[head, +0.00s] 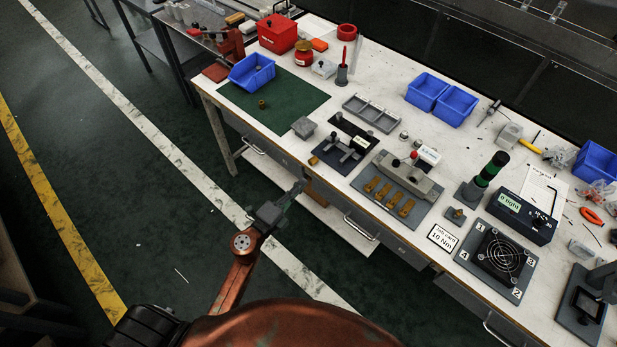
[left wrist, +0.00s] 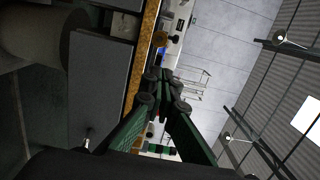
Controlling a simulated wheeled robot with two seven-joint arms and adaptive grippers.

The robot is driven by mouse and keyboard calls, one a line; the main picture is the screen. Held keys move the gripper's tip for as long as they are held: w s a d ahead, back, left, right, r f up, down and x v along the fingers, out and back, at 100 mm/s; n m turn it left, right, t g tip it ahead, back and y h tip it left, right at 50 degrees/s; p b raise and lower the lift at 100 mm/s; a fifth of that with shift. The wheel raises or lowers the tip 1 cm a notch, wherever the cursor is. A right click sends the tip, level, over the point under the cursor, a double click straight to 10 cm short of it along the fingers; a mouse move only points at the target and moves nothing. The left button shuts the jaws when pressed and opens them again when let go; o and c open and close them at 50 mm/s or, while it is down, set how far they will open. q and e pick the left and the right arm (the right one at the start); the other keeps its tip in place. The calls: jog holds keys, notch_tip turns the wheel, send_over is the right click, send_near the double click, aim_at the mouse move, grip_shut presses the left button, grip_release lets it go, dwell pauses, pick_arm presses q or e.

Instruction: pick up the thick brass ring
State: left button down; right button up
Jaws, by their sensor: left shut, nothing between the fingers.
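A small brass ring-like piece (head: 262,104) sits on the green mat (head: 290,98), in front of the blue bin. Another small brass piece (head: 313,160) lies near the table's front edge; its shape is too small to make out. A dark brass-coloured piece (left wrist: 158,40) shows past the fingers in the left wrist view; I cannot tell which of the two it is. My left gripper (head: 300,187) is shut and empty, off the table's front edge and apart from both pieces. Its closed fingers also show in the left wrist view (left wrist: 160,76). My right gripper is not in view.
A blue bin (head: 251,71) stands on the mat. A grey block (head: 304,127), a dark fixture (head: 340,150) and a grey plate with several brass parts (head: 421,206) stand nearby. Drawers with handles (head: 362,226) lie under the tabletop. The floor in front is clear.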

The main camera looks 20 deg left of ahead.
aim_at(316, 171)
pick_arm(q)
jog(key=x, duration=0.9)
jog(key=shift+b, duration=0.3)
jog(key=shift+a, duration=0.1)
